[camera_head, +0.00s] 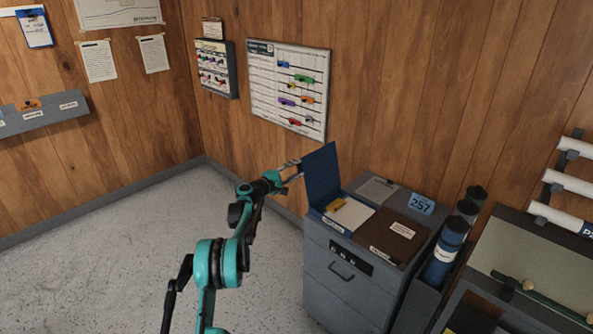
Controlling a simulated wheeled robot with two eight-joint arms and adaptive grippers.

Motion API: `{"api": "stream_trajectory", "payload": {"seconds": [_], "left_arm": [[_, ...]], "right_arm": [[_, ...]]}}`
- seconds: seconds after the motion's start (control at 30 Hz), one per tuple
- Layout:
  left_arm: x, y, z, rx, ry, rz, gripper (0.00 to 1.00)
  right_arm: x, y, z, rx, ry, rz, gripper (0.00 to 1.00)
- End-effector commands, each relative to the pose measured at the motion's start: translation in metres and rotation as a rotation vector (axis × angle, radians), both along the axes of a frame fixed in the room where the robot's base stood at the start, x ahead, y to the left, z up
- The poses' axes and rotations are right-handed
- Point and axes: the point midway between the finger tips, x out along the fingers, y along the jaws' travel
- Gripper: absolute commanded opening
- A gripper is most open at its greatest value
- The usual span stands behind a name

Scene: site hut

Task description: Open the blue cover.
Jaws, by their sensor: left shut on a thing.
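The blue cover (322,173) stands raised, nearly upright, at the left end of the grey cabinet's top (345,257). The compartment beside it is uncovered and shows white paper with a yellow item (338,204) on it. My left gripper (297,170) reaches in from the left and is shut on the cover's left edge; the exact contact is small and hard to make out. My right gripper is not in view.
A brown cover (391,235) lies flat on the cabinet's right part, near a blue "257" tag (420,204). Dark blue tubes (447,241) stand right of the cabinet, beside a table (540,262). Wood-panelled walls stand behind. The floor (110,255) at left is clear.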

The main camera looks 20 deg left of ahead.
Motion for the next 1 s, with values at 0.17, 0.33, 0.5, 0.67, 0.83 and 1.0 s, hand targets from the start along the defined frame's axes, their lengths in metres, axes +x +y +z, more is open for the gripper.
{"api": "stream_trajectory", "payload": {"seconds": [0.17,0.33,0.5,0.67,0.83,1.0], "left_arm": [[0.000,0.002,0.000,-0.005,0.001,0.004,0.00],[0.000,0.003,0.000,-0.004,0.001,0.006,0.36],[0.000,0.002,0.000,-0.003,0.000,0.004,0.55],[0.000,0.002,0.000,-0.003,0.000,0.003,0.55],[-0.009,0.006,0.001,-0.002,0.000,0.004,0.55],[-0.040,0.017,0.001,-0.002,0.000,0.006,0.55]], "right_arm": [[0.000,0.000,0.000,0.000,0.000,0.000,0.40],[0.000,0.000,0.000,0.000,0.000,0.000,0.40],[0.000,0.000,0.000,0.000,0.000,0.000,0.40],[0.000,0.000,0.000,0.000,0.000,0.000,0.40],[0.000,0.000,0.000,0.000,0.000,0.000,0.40],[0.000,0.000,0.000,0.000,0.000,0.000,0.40]]}}
